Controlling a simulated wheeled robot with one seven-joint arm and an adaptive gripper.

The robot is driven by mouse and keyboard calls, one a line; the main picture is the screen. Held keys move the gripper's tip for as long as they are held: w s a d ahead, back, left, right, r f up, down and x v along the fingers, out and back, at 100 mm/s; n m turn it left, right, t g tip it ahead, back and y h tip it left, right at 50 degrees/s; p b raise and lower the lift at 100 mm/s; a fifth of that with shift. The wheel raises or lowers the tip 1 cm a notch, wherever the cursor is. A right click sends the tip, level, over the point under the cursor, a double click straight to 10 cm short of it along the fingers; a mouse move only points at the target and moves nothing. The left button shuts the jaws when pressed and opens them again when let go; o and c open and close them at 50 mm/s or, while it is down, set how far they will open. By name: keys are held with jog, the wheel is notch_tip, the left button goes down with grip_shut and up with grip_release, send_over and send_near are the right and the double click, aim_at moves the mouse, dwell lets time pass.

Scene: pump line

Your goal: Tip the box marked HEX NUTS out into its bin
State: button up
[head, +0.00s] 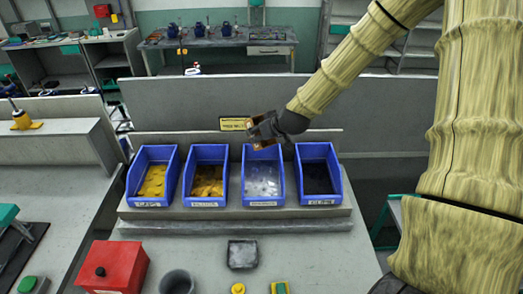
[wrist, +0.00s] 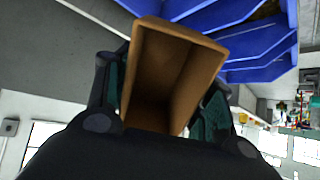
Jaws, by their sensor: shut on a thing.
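My gripper (head: 265,130) is shut on a small brown open-topped box (wrist: 143,60), with a finger on each side of it in the wrist view. The gripper is above the back of the third blue bin from the left (head: 263,203), which has pale silvery pieces in it. In the wrist view the box's mouth and inner walls show, tilted, and I see no nuts inside; its deepest part is dark. No marking on the box is visible. The bins' front labels are too small to read surely.
Beside that bin stand two blue bins with yellow pieces (head: 153,181) (head: 207,183) and one with dark contents (head: 318,180). A low grey panel with a yellow sign (head: 234,124) is behind. A red box (head: 115,267), dark tray (head: 242,254) and grey cup (head: 177,282) are in front.

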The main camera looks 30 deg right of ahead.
jog(key=shift+d+r+g, duration=0.1)
jog(key=shift+g, duration=0.2)
jog(key=shift+r+g, duration=0.25)
jog(key=shift+g, duration=0.85)
jog(key=shift+r+g, duration=0.25)
jog(key=shift+g, duration=0.75)
